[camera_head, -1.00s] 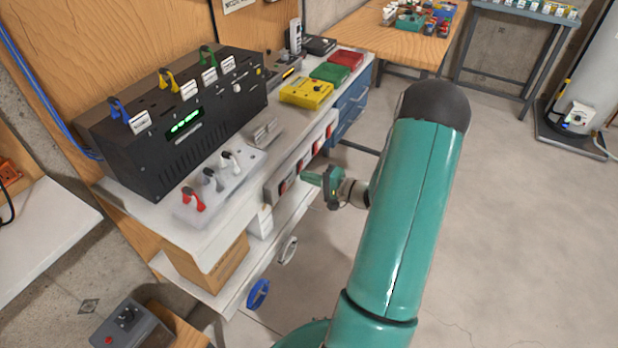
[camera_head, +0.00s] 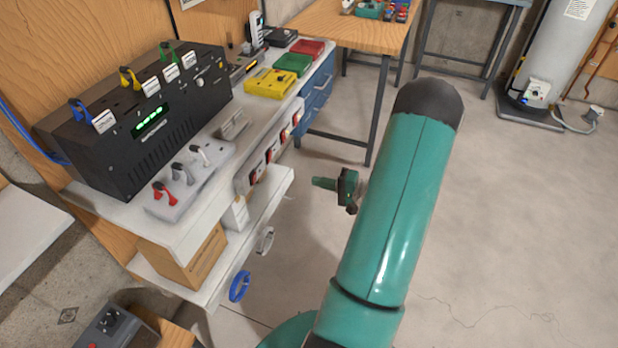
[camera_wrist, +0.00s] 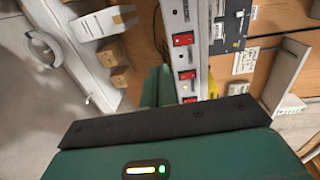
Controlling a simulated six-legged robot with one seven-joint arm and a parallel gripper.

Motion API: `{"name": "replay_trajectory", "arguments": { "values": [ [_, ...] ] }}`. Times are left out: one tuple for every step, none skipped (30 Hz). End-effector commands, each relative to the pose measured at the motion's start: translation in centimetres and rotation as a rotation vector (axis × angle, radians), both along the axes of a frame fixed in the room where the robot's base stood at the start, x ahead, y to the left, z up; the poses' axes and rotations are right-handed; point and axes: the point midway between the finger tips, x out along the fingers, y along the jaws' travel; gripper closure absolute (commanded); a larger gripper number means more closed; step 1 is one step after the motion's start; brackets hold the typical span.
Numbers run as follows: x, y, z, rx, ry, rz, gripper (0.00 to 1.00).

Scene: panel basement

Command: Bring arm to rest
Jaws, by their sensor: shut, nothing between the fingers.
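My gripper (camera_head: 324,183) shows in the head view as a small green and dark end beside my large teal arm link. It is out over the floor, to the right of the workbench and apart from it. It is shut and holds nothing. In the wrist view my gripper (camera_wrist: 158,88) shows as green fingers reaching up from the dark-edged green body. My arm stands raised, bent at its dark elbow joint. The link hides part of the wrist in the head view.
The workbench (camera_head: 215,225) on the left carries a black panel box (camera_head: 150,150), a switch plate (camera_head: 190,205) and a yellow box (camera_head: 270,83). A red-switch strip (camera_wrist: 182,40) runs along its front. A wooden table (camera_head: 350,30) stands behind. The floor (camera_head: 500,220) at right is clear.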

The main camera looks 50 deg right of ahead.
Motion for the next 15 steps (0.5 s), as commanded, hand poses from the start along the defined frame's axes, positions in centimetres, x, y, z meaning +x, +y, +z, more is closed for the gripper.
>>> {"name": "replay_trajectory", "arguments": {
  "values": [
    [-0.22,-0.08,-0.04,0.0,0.0,0.0,1.0],
    [-0.3,-0.1,-0.04,0.0,-0.001,0.0,1.0],
    [-0.38,-0.11,-0.04,0.0,-0.001,0.0,1.0],
    [-0.41,-0.11,-0.04,0.0,-0.001,0.0,1.0],
    [-0.43,-0.1,-0.05,0.0,-0.001,0.0,1.0],
    [-0.44,-0.1,-0.05,0.0,-0.001,0.0,1.0],
    [-0.45,-0.09,-0.05,0.0,-0.001,0.0,1.0],
    [-0.47,-0.09,-0.05,0.0,-0.001,0.0,1.0],
    [-0.49,-0.08,-0.05,0.0,-0.001,0.0,1.0],
    [-0.5,-0.08,-0.05,0.0,-0.001,0.0,1.0],
    [-0.5,-0.07,-0.05,0.0,-0.001,0.0,1.0],
    [-0.52,-0.05,-0.04,0.0,-0.001,0.0,1.0],
    [-0.53,-0.05,-0.04,0.0,-0.001,0.0,1.0],
    [-0.54,-0.04,-0.04,0.0,-0.001,0.0,1.0],
    [-0.58,-0.02,-0.04,0.0,-0.001,0.0,1.0]
  ]
}}
